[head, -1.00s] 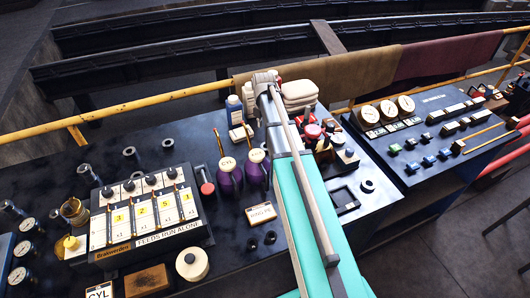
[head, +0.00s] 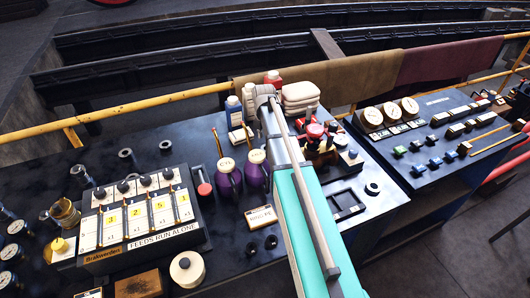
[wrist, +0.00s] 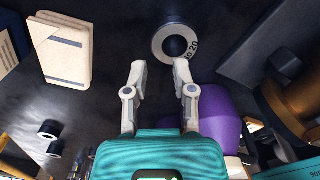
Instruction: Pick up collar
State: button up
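A pale grey ring-shaped collar (wrist: 174,43) with a dark bore and a "20" marking lies on the dark bench in the wrist view. My gripper (wrist: 160,70) is open and empty, its two fingers apart. The fingertips point at the collar's near side in that view; I cannot tell the height between them. In the head view my arm hides the gripper, and I cannot pick out this collar there.
A purple oil can (wrist: 215,115) stands close to the right finger. A cream card (wrist: 60,52) is at left. The head view shows two purple cans (head: 228,178), a counter panel (head: 140,225) and another dark ring (head: 372,188) on the bench.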

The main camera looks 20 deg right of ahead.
aim_at(263, 146)
jog(key=shift+w+a+f+b, duration=0.1)
jog(key=shift+f+b, duration=2.5)
jog(key=shift+b, duration=0.05)
jog(key=shift+c, duration=0.2)
grip_shut()
